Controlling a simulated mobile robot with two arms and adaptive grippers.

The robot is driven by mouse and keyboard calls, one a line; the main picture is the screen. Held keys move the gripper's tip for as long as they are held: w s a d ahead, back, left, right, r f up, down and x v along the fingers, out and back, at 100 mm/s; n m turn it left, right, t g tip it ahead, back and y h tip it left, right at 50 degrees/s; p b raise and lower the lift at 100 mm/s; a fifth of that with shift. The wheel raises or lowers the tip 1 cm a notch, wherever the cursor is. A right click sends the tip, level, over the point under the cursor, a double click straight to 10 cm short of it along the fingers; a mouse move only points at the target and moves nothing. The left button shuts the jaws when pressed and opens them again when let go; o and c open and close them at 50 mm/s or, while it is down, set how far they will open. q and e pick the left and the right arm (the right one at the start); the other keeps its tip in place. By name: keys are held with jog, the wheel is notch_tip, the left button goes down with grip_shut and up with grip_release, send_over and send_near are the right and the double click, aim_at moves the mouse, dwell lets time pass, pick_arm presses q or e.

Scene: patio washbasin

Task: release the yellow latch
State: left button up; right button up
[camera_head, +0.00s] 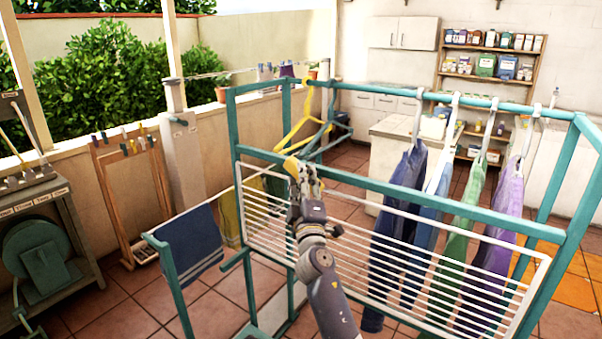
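A small yellow latch (291,166) shows at the teal bar of the drying frame (400,188), near the top left of its white slatted rack panel (268,225). My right gripper (304,170) reaches up from the bottom of the view, with its fingertips right at the latch and partly covering it. I cannot tell whether the fingers touch or grip the latch, or how far apart they are. The rack panel hangs sloping below the bar. My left gripper is out of view.
A yellow hanger (297,125) hangs close above my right gripper. Several garments, including a purple one (503,205), hang to the right. A dark blue towel (191,245) hangs on a low rail at left. Cabinets and shelves stand behind.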

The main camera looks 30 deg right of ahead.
jog(key=shift+x, duration=1.1)
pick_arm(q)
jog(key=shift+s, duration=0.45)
pick_arm(e)
jog(key=shift+f, duration=0.1)
jog(key=c, duration=0.8)
jog(key=shift+p, duration=0.55)
jog(key=n+g+y+p, duration=0.1)
jog(key=n+p, duration=0.1)
jog(key=p, duration=0.5)
jog(key=n+g+y+p, duration=0.1)
jog(key=n+p, duration=0.1)
jog(key=p, duration=0.6)
jog(key=shift+n+g+y+p, duration=0.3)
jog(key=shift+y, duration=0.1)
pick_arm(q)
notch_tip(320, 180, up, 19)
jog(key=p, duration=0.2)
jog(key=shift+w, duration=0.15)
pick_arm(e)
jog(key=shift+f+n+g, duration=0.15)
jog(key=shift+n+g, duration=0.25)
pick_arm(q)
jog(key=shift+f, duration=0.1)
